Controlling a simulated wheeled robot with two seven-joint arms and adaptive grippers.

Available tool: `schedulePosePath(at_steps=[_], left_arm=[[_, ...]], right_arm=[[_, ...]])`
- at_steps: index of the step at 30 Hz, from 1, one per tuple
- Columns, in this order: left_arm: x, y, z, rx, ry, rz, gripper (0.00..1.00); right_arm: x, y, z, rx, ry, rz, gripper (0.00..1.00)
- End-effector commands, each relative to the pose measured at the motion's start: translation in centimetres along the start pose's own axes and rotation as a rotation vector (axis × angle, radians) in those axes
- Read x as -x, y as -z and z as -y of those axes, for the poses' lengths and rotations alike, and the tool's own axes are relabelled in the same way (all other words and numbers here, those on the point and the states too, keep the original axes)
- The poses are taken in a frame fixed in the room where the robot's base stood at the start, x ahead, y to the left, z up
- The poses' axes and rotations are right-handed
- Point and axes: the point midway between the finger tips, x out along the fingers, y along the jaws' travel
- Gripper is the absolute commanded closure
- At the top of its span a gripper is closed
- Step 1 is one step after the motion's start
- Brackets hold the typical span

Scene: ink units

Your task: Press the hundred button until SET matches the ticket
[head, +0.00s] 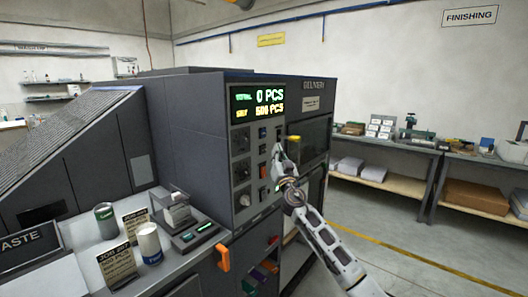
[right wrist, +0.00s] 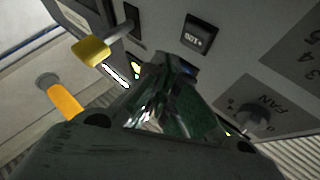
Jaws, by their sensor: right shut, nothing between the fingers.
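The dark machine's display (head: 258,103) reads TOTAL 0 PCS in green. Below it SET shows a yellow number ending in 00 PCS; its first digit is blurred, 5 or 6. My right gripper (head: 279,152) is shut and empty, its fingertips close to the button panel (head: 241,170). In the right wrist view a black button marked +100 (right wrist: 198,34) shows upside down, just beyond and right of the shut fingertips (right wrist: 178,65); I cannot tell whether they touch the panel. A printed job card (head: 117,265) stands on the left counter; its figures are too small to read surely. My left gripper is out of view.
Cans (head: 105,220) and a small scale-like device (head: 190,230) stand on the left counter. A yellow-tipped lever (right wrist: 92,50) and a FAN knob (right wrist: 255,115) flank the fingers. An orange handle (head: 223,258) juts out below the panel. The floor at right is clear.

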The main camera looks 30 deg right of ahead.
Motion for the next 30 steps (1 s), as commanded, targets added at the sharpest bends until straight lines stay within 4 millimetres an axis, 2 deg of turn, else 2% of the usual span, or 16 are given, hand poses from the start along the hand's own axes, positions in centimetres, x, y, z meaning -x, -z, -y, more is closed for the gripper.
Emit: schedulePosePath(at_steps=[1,13,30], left_arm=[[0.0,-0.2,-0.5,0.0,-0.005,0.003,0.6],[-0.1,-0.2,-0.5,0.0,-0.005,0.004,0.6],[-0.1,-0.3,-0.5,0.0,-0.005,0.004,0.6]], right_arm=[[0.3,0.1,-0.1,0.001,0.001,0.0,1.0],[1.8,1.3,-1.2,0.0,0.001,0.0,1.0],[1.9,1.4,-1.3,0.001,0.001,0.0,1.0]])
